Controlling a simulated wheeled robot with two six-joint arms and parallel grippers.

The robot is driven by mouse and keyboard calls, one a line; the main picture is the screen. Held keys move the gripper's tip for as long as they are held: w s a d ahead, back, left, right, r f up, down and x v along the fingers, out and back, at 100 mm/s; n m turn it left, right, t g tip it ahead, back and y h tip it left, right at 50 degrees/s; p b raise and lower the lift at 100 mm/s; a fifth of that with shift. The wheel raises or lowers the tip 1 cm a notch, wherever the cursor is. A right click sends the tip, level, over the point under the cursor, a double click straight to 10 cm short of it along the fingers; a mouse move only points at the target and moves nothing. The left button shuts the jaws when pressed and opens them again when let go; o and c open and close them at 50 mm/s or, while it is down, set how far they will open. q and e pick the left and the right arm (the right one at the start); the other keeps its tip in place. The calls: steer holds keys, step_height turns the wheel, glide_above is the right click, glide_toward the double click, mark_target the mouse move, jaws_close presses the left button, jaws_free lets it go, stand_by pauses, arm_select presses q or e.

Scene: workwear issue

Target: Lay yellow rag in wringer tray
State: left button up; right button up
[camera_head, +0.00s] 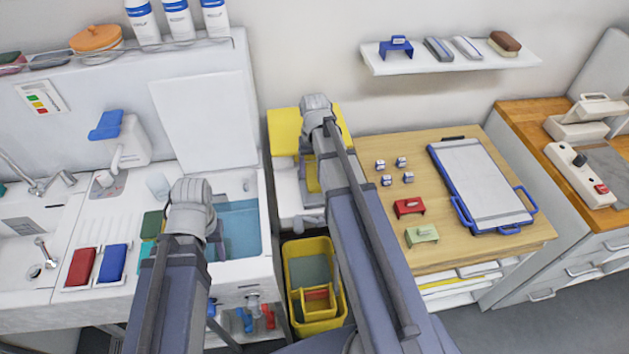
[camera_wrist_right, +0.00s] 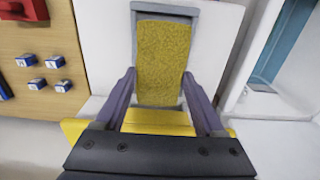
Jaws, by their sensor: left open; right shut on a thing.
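The yellow rag (camera_wrist_right: 163,55) is a flat, textured rectangle in the right wrist view. It lies within or just over the grey-framed wringer tray (camera_wrist_right: 165,9); I cannot tell whether it touches the tray floor. My right gripper (camera_wrist_right: 158,80) is shut on the rag, one finger along each long side. In the head view this gripper (camera_head: 318,130) is over the wringer, and my arm hides most of the rag (camera_head: 312,178). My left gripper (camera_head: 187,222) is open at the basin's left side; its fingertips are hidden.
A smooth yellow panel (camera_head: 283,132) stands behind the tray. A yellow bucket (camera_head: 293,262) is on the floor below. The water basin (camera_head: 243,225) is left.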

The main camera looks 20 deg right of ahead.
mark_target(314, 172)
arm_select(q)
steer(key=shift+f+b, duration=1.95)
arm_select(e)
steer(key=shift+f, duration=1.95)
arm_select(q)
steer(key=shift+r, duration=0.15)
arm_select(e)
steer(key=shift+r, duration=0.15)
steer(key=o, duration=1.3)
steer(key=shift+o, duration=0.2)
step_height(314, 172, up, 12)
steer(key=p, duration=1.2)
arm_select(q)
step_height(314, 172, up, 12)
arm_select(e)
steer(key=s+a+n, duration=0.3)
steer(key=s+a, duration=0.4)
steer(key=a, duration=0.4)
steer(key=s+a+n+h, duration=0.1)
steer(key=s+a+n, duration=0.2)
steer(key=s+a, duration=0.4)
steer(key=a, duration=0.4)
steer(key=shift+s, duration=0.4)
